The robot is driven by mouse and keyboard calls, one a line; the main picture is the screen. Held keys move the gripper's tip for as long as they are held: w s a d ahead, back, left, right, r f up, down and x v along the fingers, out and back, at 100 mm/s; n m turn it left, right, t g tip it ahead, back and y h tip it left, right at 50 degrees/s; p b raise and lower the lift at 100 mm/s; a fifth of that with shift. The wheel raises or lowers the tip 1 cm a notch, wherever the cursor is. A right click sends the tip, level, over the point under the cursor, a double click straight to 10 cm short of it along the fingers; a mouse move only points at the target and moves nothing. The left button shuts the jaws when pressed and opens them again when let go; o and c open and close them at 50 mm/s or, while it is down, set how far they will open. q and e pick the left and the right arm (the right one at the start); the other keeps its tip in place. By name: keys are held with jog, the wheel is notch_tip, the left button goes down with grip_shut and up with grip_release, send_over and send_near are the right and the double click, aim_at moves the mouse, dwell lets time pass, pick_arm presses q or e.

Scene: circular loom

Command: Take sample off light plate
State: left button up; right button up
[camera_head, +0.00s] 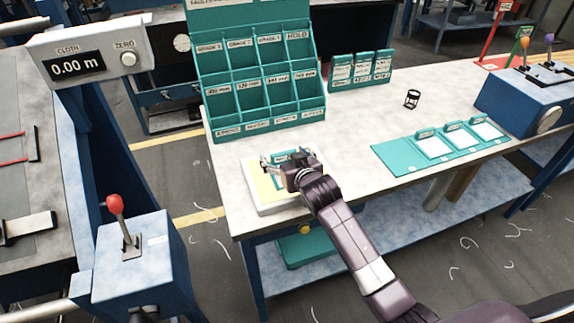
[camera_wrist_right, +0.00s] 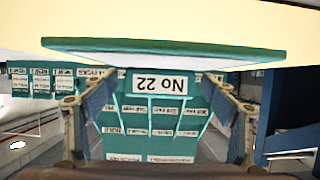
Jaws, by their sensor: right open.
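The light plate (camera_head: 262,207) is a white slab with a pale yellow top near the bench's front left corner. The sample, a teal-framed card with a pale face, lies on it, partly hidden by my right gripper (camera_head: 284,163) in the head view. In the right wrist view the sample (camera_wrist_right: 165,48) shows edge-on, with its "No 22" tab (camera_wrist_right: 160,84) upside down. The open fingers of my right gripper (camera_wrist_right: 160,102) stand on either side of the tab, with a gap at both sides. My left gripper is not in view.
A teal rack (camera_head: 262,85) with labelled compartments stands behind the plate. Small teal card holders (camera_head: 361,70) and a black ring stand (camera_head: 412,98) are to the right. A teal tray (camera_head: 398,158) with white cards lies near the front edge. The bench between is clear.

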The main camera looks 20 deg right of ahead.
jog(key=c, duration=1.3)
